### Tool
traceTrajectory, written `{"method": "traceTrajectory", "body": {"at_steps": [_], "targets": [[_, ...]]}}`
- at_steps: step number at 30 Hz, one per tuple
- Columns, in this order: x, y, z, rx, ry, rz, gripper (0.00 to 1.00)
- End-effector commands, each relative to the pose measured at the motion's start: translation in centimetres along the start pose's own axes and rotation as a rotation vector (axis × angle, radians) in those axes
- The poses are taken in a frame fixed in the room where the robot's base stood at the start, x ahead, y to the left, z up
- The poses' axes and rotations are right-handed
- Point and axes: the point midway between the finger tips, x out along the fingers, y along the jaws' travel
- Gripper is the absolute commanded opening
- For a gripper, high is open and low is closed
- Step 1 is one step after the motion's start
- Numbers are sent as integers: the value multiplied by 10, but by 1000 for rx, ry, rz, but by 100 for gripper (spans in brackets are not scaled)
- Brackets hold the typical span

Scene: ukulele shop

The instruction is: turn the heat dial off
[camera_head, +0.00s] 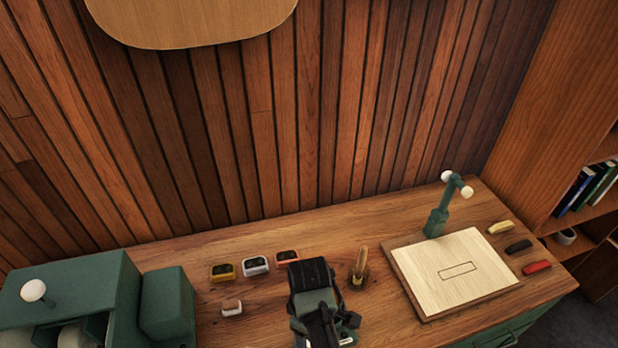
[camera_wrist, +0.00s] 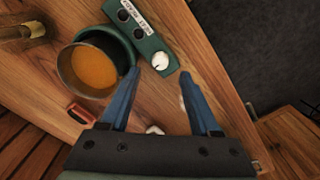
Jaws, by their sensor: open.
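In the wrist view a green control box (camera_wrist: 148,38) lies on the wooden bench. It has a white dial (camera_wrist: 160,61) at its near end, black knobs (camera_wrist: 131,23) further along, and a white label too small to read. My gripper (camera_wrist: 159,73) is open and empty. Its blue fingertips lie either side of the white dial in the picture; I cannot tell how far above it they are. Left of the box is a dark pot (camera_wrist: 97,66) holding orange liquid. The head view does not show the box or dial clearly; my arm covers that area.
A green machine (camera_head: 75,290) stands at the left of the bench. Several small boxes (camera_head: 256,264) sit behind my arm. A wooden board (camera_head: 455,274) with a green lamp (camera_head: 437,220) is at right. Dark floor (camera_wrist: 250,40) lies beyond the bench edge.

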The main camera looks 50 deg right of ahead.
Motion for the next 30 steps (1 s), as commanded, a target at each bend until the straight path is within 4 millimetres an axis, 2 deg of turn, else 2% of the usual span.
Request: {"method": "traceTrajectory", "body": {"at_steps": [6, 12, 18, 30], "targets": [[-45, 1, -1, -1, 3, 4, 63], [-72, 0, -1, -2, 2, 3, 63], [-81, 0, 0, -1, 0, 0, 63], [-80, 0, 0, -1, 0, 0, 63]]}}
